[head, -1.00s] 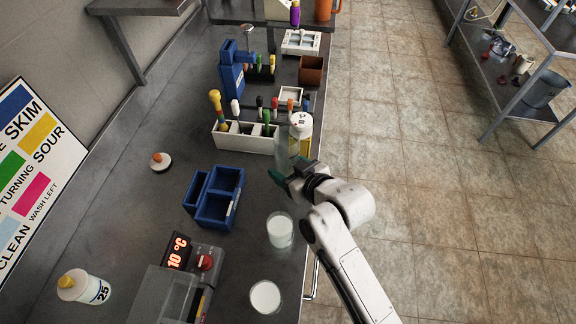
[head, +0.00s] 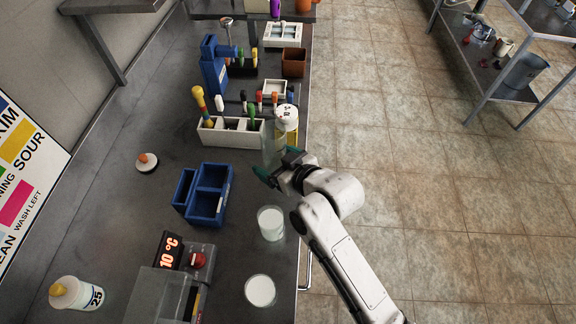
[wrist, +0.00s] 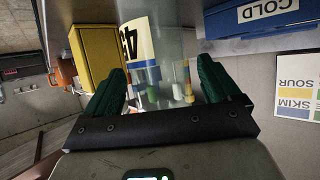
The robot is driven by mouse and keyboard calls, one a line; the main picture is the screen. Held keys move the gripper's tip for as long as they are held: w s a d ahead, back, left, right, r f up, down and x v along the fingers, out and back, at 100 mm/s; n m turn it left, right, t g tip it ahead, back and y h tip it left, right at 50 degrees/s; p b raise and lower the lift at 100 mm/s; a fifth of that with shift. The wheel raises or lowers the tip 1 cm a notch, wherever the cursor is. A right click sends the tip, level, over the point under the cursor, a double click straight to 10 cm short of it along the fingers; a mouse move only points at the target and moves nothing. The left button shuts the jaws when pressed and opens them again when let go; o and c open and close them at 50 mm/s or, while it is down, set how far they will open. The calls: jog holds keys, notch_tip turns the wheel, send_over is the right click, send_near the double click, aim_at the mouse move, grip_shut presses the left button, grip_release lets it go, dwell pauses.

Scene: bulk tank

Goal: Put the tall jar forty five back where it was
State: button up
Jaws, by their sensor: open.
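The tall jar (head: 271,148) is a clear glass cylinder standing near the bench's right edge, beside the white rack. In the wrist view the tall jar (wrist: 172,55) stands upright between my fingers, and a white and yellow label (wrist: 137,42) reading 45 shows at its left side. My gripper (head: 274,166) is open around the jar. Its green fingers (wrist: 165,88) are on either side, with a visible gap at each.
A blue bin (head: 205,212), two glasses of white liquid (head: 271,224) (head: 260,291) and a bottle marked 25 (head: 75,294) are nearer. Bare bench lies left of the bin.

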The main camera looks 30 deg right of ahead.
jog(key=b+v, duration=0.1)
jog(key=v, duration=1)
jog(key=shift+s+r, duration=0.15)
jog(key=shift+s, duration=0.25)
jog(key=s+d+f+m+g+h, duration=0.1)
jog(key=s+d+f+g, duration=0.2)
jog(key=s, duration=0.6)
jog(key=s+d+f+m+g+h, duration=0.1)
jog(key=s+d+f+m+g, duration=0.1)
jog(key=s+f+g, duration=0.6)
notch_tip(320, 180, down, 2)
jog(key=shift+s+d+f+g+h, duration=0.15)
jog(key=shift+s+d+g+h, duration=0.25)
jog(key=shift+s, duration=0.6)
